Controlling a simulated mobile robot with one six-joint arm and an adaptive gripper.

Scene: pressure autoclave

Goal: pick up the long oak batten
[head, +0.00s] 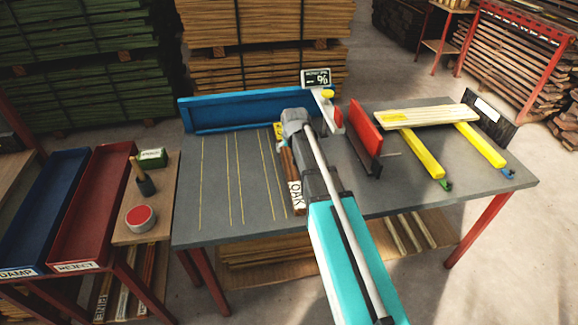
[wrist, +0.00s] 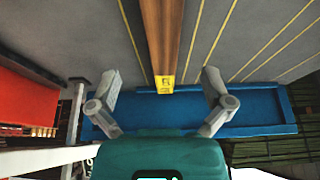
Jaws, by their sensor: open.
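A long brown batten (wrist: 160,40) shows in the wrist view, running from the top edge to a yellow-marked end near the middle. In the head view the oak batten (head: 290,168) lies on the grey bench, partly hidden by my arm, with a white OAK label at its near end and yellow at its far end. My gripper (wrist: 160,78) is open and empty. Its fingers stand apart to the left and right of the yellow end in the wrist view, touching nothing that I can see. How high they are above the bench is unclear.
A blue trough (head: 238,112) runs along the bench's back edge. A red upright plate (head: 366,128) and yellow rails (head: 420,153) bearing a pale board (head: 430,116) stand to the right. The lined bench top (head: 222,195) left of the batten is clear.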

